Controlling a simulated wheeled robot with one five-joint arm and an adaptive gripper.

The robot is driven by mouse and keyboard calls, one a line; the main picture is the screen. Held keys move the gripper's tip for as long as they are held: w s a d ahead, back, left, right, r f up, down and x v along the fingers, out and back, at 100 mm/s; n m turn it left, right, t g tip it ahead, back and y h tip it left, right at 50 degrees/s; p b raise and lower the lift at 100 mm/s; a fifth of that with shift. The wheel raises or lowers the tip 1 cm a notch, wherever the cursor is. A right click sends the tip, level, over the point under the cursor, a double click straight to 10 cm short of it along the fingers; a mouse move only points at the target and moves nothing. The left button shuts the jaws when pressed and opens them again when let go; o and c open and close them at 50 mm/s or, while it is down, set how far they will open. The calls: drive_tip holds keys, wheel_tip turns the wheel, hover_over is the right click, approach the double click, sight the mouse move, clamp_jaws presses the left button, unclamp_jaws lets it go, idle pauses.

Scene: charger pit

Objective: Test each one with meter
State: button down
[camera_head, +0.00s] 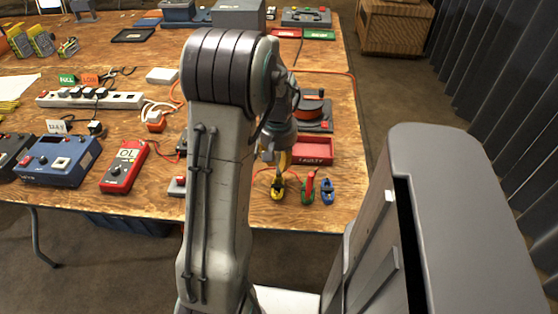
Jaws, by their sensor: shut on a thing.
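A red meter (124,166) lies at the front left of the table, its display reading "OL". My gripper (276,158) points down near the table's front right. It is shut on a slim yellow piece, just above or at a small yellow item (279,187); I cannot tell whether the two are joined. To its right are a small green item with a red upright part (309,187) and a blue item (327,191). A red tray (319,159) with a partly readable label lies behind them. My arm hides part of the table.
A blue box (58,160) stands left of the meter. A white power strip (90,99) with plugs lies behind, near "FULL" (67,78) and "LOW" (90,79) cards. A green tray (319,35) is at the back. An orange cable (341,73) runs along the right.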

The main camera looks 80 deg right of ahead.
drive_tip(key=shift+f, duration=0.25)
idle(0.5)
drive_tip(key=c, duration=0.8)
unclamp_jaws()
drive_tip(key=shift+c, duration=0.2)
drive_tip(key=shift+r, duration=0.1)
drive_tip(key=shift+r+p, duration=2.9)
drive_tip(key=shift+r, duration=0.8)
